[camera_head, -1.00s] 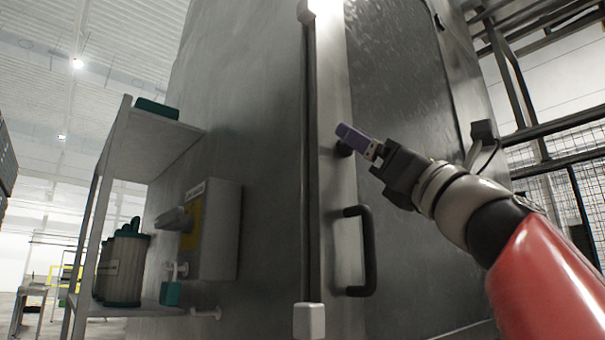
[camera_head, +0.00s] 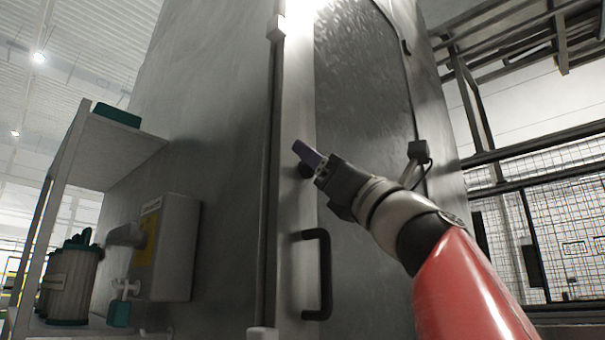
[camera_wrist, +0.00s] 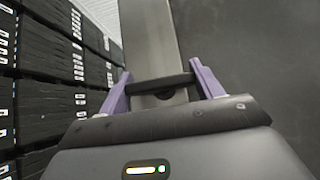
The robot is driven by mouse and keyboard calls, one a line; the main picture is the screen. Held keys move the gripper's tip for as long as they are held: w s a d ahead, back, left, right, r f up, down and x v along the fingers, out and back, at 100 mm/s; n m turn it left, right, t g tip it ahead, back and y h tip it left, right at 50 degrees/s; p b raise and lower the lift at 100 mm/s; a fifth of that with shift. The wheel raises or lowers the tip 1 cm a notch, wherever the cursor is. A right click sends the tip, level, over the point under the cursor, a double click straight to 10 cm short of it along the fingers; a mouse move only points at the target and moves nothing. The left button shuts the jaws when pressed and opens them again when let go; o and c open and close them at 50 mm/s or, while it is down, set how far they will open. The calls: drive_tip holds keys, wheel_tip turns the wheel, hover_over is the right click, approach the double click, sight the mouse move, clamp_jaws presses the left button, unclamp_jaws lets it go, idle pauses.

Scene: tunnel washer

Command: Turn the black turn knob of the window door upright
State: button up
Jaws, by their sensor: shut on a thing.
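The black turn knob (camera_wrist: 160,84) is a dark bar between the two purple fingers of my gripper (camera_wrist: 159,74) in the wrist view. It lies nearly crosswise in that picture, slightly tilted, with a finger at each end. My gripper is shut on it. In the head view my gripper (camera_head: 308,155) is at the light edge strip of the window door (camera_head: 365,90). There the knob (camera_head: 305,171) is only a small dark patch, mostly hidden behind the fingers, so its angle on the door cannot be told from that view.
A black bar handle (camera_head: 325,275) sticks out from the door below my gripper. A grey wall box (camera_head: 175,245) and a shelf (camera_head: 118,150) with canisters stand at the left. A metal frame with mesh (camera_head: 560,230) stands at the right.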

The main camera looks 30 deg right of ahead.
drive_tip(key=shift+n+g+y, duration=0.3)
drive_tip(key=shift+n+y, duration=0.4)
drive_tip(key=shift+n, duration=0.1)
drive_tip(key=n+g+y+p, duration=0.1)
drive_tip(key=n+y, duration=0.1)
drive_tip(key=n, duration=0.1)
drive_tip(key=n+g+y+p, duration=0.1)
drive_tip(key=n+g+y, duration=0.1)
drive_tip(key=n+y, duration=0.1)
drive_tip(key=shift+w+r, duration=0.1)
drive_tip(key=shift+r, duration=0.1)
drive_tip(key=n+g+y+p, duration=0.1)
drive_tip(key=n+g+p, duration=0.1)
drive_tip(key=n+g, duration=0.1)
drive_tip(key=n+g+y+p, duration=0.2)
drive_tip(key=n, duration=0.2)
drive_tip(key=shift+g+y, duration=0.3)
drive_tip(key=shift+g, duration=0.1)
drive_tip(key=n+g, duration=0.1)
drive_tip(key=n, duration=0.1)
drive_tip(key=n+g+p, duration=0.1)
drive_tip(key=n, duration=0.1)
drive_tip(key=shift+f+g, duration=0.2)
drive_tip(key=shift+g, duration=0.2)
drive_tip(key=shift+f+n+g, duration=0.1)
drive_tip(key=shift+n+g, duration=0.9)
drive_tip(key=shift+n, duration=0.4)
drive_tip(key=shift+g, duration=0.3)
drive_tip(key=o, duration=1)
